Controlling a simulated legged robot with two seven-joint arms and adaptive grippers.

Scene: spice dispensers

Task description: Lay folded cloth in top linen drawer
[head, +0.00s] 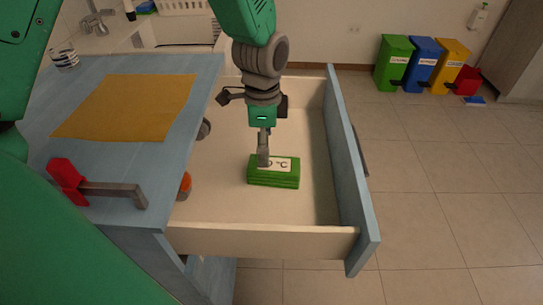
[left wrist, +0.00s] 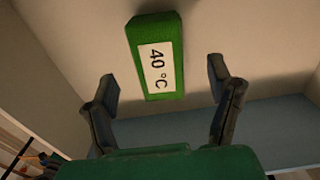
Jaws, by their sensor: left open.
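A green folded cloth (head: 273,178) with a white label lies flat inside the open drawer (head: 260,240). In the left wrist view, the cloth (left wrist: 153,30) shows its label reading "40 °C". My left gripper (head: 264,158) is over the drawer, at the cloth's upper edge in the head view. In the left wrist view, its two fingers (left wrist: 162,78) are spread, with the cloth seen between and beyond them and no finger closed on it. I cannot tell whether a fingertip touches the cloth. My right gripper is not in view.
A mustard cloth (head: 130,107) lies on the blue countertop (head: 205,75) left of the drawer. A red-and-grey tool (head: 100,187) is near the counter's front edge. An orange-and-grey item (head: 185,184) is at the drawer's left side. Coloured bins (head: 425,62) stand far off.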

